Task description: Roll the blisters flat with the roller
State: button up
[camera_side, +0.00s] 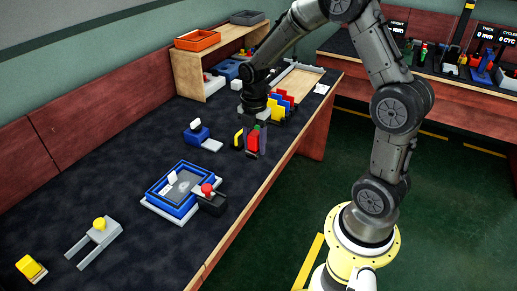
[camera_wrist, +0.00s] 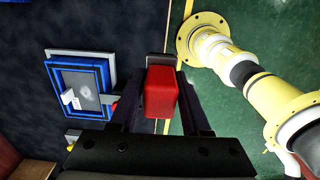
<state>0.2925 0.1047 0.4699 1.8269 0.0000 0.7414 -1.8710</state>
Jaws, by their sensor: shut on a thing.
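My gripper (camera_side: 257,125) is shut on a red handle (camera_side: 252,141), held above the table near its front edge. In the wrist view the red handle (camera_wrist: 161,94) sits between the fingers of my gripper (camera_wrist: 161,100), with a grey part beyond it. It may be the roller's handle; no roller drum can be made out. A blue-framed tray (camera_side: 157,203) lies on the dark table, also seen in the wrist view (camera_wrist: 52,88). Inside it is a grey sheet (camera_side: 186,183) with a pale mottled patch, perhaps the blisters, and a white piece (camera_side: 171,178). My gripper is apart from the tray.
A black block with a red knob (camera_side: 207,189) adjoins the tray's right side. A blue block tool (camera_side: 197,134) stands behind. A grey forked tool (camera_side: 95,240) and a yellow block (camera_side: 30,267) lie at lower left. Colored upright plates (camera_side: 281,103) stand beyond my gripper.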

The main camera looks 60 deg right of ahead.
jog(key=w+a, duration=0.4)
jog(key=w, duration=0.4)
jog(key=w+a, duration=0.4)
jog(key=w, duration=0.5)
jog(key=shift+n, duration=0.5)
jog(key=shift+w+a+f, duration=0.2)
jog(key=shift+a+f, duration=0.35)
jog(key=shift+f, duration=1)
jog(key=shift+w+a+f, duration=0.15)
jog(key=shift+a+f, duration=0.45)
jog(key=shift+f, duration=1)
jog(key=shift+w+a+f, duration=0.2)
jog(key=shift+a+f, duration=0.35)
jog(key=shift+f, duration=1)
jog(key=shift+a+f, duration=0.45)
jog(key=shift+f, duration=0.15)
jog(key=shift+a, duration=1.5)
jog(key=shift+d, duration=2)
notch_tip(320, 180, up, 8)
